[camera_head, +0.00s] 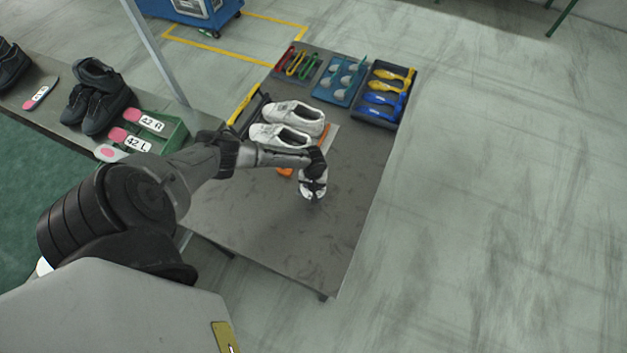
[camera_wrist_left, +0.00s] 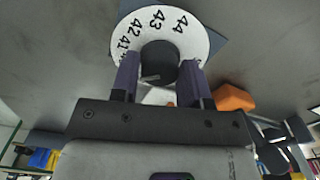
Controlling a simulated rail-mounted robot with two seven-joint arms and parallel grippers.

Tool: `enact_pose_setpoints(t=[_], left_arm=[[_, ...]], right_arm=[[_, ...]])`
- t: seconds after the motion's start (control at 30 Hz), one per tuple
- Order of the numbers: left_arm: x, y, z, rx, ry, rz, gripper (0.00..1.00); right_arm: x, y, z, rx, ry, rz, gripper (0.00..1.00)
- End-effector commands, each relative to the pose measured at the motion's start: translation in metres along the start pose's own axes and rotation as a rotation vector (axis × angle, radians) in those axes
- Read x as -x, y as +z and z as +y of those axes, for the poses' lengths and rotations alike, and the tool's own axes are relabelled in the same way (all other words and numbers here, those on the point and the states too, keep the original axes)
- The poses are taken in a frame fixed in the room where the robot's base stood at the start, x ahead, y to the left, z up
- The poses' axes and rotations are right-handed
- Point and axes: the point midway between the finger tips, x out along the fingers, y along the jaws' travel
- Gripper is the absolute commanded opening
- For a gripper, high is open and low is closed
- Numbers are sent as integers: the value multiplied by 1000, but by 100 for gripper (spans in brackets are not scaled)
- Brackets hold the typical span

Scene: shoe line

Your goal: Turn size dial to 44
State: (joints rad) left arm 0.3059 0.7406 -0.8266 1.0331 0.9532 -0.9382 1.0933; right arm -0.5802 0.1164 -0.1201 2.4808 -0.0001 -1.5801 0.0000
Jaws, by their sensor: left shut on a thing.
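The size dial is a white disc (camera_wrist_left: 185,25) with the numbers 41, 42, 43 and 44 along its far side in the left wrist view. A dark round knob (camera_wrist_left: 160,62) stands at its centre, with a small light mark on its near side. My left gripper (camera_wrist_left: 160,80) is shut on the knob, one finger on each side. In the head view my left gripper (camera_head: 314,188) is over the white dial (camera_head: 308,195) on the grey table and hides much of it. Which number is selected I cannot tell. My right gripper is not in view.
White shoes (camera_head: 297,115) stand on the grey table (camera_head: 290,240) behind the dial, with an orange object (camera_wrist_left: 233,97) beside it. Blue trays (camera_head: 340,82) and a dark tray of yellow and blue tools (camera_head: 373,113) are farther back. The table's front is clear. Dark shoes (camera_head: 100,103) stand on the left bench.

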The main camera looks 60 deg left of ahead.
Motion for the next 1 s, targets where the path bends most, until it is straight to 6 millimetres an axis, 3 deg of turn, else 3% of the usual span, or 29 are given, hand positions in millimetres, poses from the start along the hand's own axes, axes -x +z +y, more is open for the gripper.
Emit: enact_pose_setpoints(t=[1.0], left_arm=[[-1,0,0,-967,0,-1,18]], right_arm=[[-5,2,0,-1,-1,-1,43]])
